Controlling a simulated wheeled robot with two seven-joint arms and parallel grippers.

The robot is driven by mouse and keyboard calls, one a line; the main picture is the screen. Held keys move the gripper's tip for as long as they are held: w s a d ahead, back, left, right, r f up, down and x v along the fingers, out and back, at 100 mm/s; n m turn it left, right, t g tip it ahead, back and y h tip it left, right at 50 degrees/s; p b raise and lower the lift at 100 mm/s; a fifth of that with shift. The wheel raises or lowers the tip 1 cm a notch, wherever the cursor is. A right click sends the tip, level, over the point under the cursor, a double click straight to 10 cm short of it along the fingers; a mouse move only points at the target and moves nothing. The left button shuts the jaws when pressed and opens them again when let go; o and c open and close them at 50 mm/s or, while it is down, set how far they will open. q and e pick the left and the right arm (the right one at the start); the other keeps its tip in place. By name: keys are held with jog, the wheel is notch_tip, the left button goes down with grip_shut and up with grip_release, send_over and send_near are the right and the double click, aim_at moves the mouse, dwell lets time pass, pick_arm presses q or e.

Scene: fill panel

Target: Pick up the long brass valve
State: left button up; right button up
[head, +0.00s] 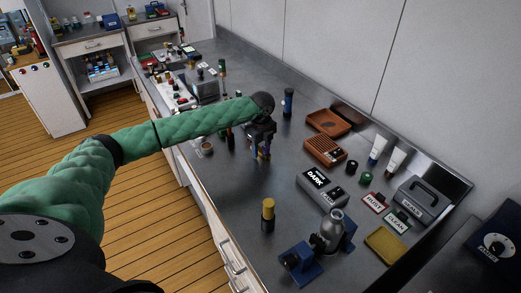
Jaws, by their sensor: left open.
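My left gripper (262,153) hangs over the middle of the steel bench at the end of my green-sleeved arm, fingers pointing down. It is open. Something small with yellowish and blue parts shows at its fingertips; I cannot tell whether it is between them or behind. An upright dark cylinder with a brass-coloured top (268,215) stands on the bench nearer to me, apart from the gripper. It may be the long brass valve, but I cannot tell for sure. My right gripper is not in view.
A blue-black upright cylinder (288,102) stands behind the gripper. To the right are an orange-brown tray (329,122), a brown slotted box (325,151), a grey "DARK" box (322,188) and a metal bottle (332,228) by blue blocks. Bench around the brass-topped cylinder is clear.

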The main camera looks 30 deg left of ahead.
pick_arm(q)
jog(key=shift+f, duration=0.25)
jog(key=shift+c, duration=0.4)
grip_shut()
jog(key=shift+r, duration=0.15)
